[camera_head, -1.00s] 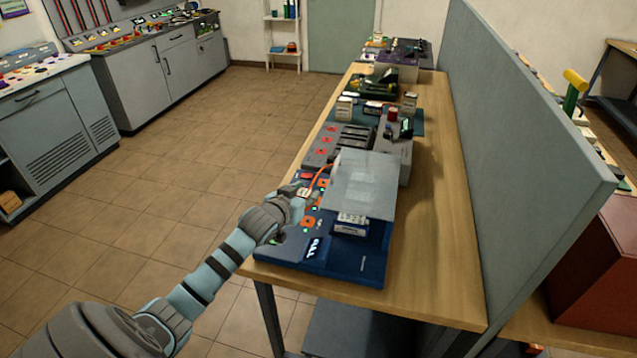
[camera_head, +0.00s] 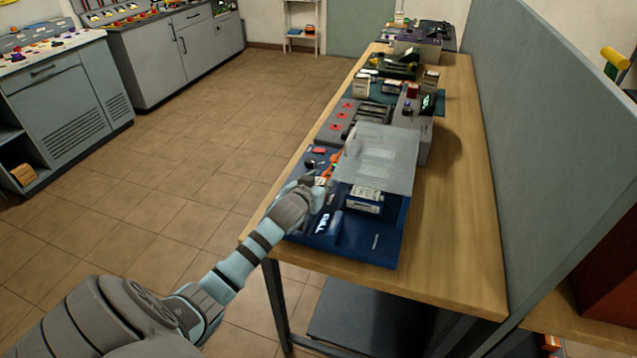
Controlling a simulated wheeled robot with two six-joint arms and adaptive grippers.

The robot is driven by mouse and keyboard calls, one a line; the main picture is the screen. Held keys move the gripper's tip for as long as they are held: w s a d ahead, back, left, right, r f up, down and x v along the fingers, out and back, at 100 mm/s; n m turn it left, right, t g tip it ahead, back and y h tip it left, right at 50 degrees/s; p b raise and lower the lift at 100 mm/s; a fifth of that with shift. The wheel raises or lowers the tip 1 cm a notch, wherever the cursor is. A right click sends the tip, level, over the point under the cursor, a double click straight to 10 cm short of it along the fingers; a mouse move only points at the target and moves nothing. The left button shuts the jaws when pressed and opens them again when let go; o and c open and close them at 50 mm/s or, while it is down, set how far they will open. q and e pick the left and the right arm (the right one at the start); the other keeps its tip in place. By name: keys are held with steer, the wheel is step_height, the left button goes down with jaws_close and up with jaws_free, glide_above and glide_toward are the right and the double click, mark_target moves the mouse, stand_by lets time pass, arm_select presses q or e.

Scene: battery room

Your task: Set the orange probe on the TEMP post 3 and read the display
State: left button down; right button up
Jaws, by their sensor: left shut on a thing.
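The blue test unit (camera_head: 383,247) sits at the near end of the wooden table, with a grey, see-through raised cover (camera_head: 378,150) over its right part. Orange parts (camera_head: 335,161) show at its left edge, just past my gripper; I cannot tell probe from cable or post there. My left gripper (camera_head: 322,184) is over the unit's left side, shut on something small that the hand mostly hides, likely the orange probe. The posts and their labels are largely covered by the hand. Pale lettering (camera_head: 321,224) shows near the front; no reading is legible. My right gripper is not in view.
A grey block with red marks (camera_head: 347,113) stands behind the unit, with more devices (camera_head: 400,64) farther back. A grey partition (camera_head: 545,150) runs along the table's right. Bare table top (camera_head: 460,200) lies right of the unit, and open tiled floor (camera_head: 170,180) left.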

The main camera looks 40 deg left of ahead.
arm_select(q)
steer(key=shift+s+r, duration=0.1)
steer(key=shift+r, duration=0.1)
steer(key=shift+p, duration=0.35)
stand_by(0.6)
steer(key=shift+p, duration=0.3)
steer(key=shift+f+b, duration=0.5)
steer(key=shift+f, duration=0.25)
steer(key=c, duration=1.4)
jaws_free()
steer(key=shift+r, duration=0.1)
